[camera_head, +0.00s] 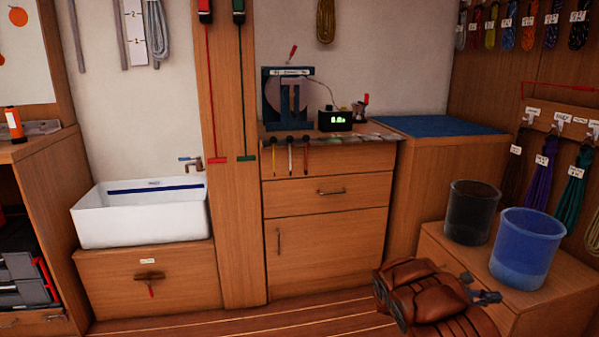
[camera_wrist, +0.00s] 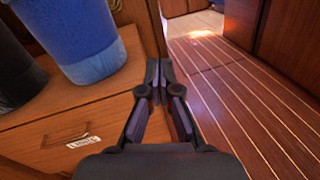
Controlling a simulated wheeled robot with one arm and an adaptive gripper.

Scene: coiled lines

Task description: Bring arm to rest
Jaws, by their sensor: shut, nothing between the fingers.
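My gripper (camera_wrist: 159,66) is shut and empty in the wrist view, its two dark fingers together above the edge between a wooden cabinet and the striped floor. In the head view my gripper (camera_head: 494,297) is a small dark shape at the lower right, at the end of my brown arm. It appears in front of the low wooden cabinet (camera_head: 440,245), below the blue bucket (camera_head: 525,245). I cannot tell whether it touches the cabinet.
A dark bucket (camera_head: 471,210) stands beside the blue one on the low cabinet. A white sink (camera_head: 140,228) is at left. A blue press (camera_head: 287,98) and a green-lit display (camera_head: 336,120) stand on the middle counter. Coiled lines (camera_head: 540,180) hang at right. The striped floor (camera_wrist: 245,100) is clear.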

